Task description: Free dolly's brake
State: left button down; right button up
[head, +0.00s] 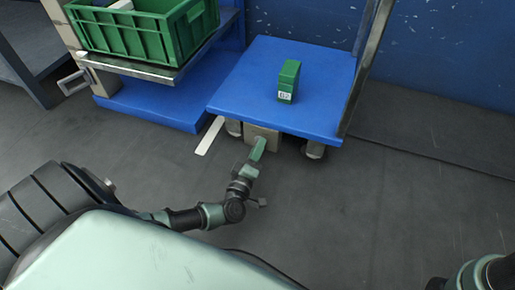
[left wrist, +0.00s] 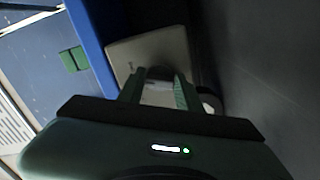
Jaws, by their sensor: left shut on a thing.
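The dolly (head: 240,85) has a blue flat deck and stands on small wheels beside the blue wall. A beige brake housing (head: 262,133) sits low under the deck's front edge; it also shows in the left wrist view (left wrist: 140,46). My left gripper (head: 257,148) reaches low to the front of this housing. In the left wrist view its two green fingers (left wrist: 159,80) are shut on a small part at the housing, taken as the brake's lever. The fingers hide most of that part, so its position cannot be told. My right gripper is out of view.
A green block with a label (head: 288,82) stands on the dolly's deck. A green crate (head: 135,35) rests on a shelf stand at the left. A white strip (head: 209,136) lies on the floor left of the dolly. The grey floor in front is clear.

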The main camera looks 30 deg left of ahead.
pick_arm(q)
jog(key=n, duration=1)
jog(key=shift+r+n+b, duration=0.15)
jog(key=shift+n+b, duration=0.15)
jog(key=shift+b, duration=0.05)
jog(key=shift+d, duration=0.1)
dwell(0.3)
jog(key=c, duration=1)
grip_release()
jog(key=shift+o, duration=0.2)
jog(key=p+v, duration=0.3)
jog(key=v, duration=0.5)
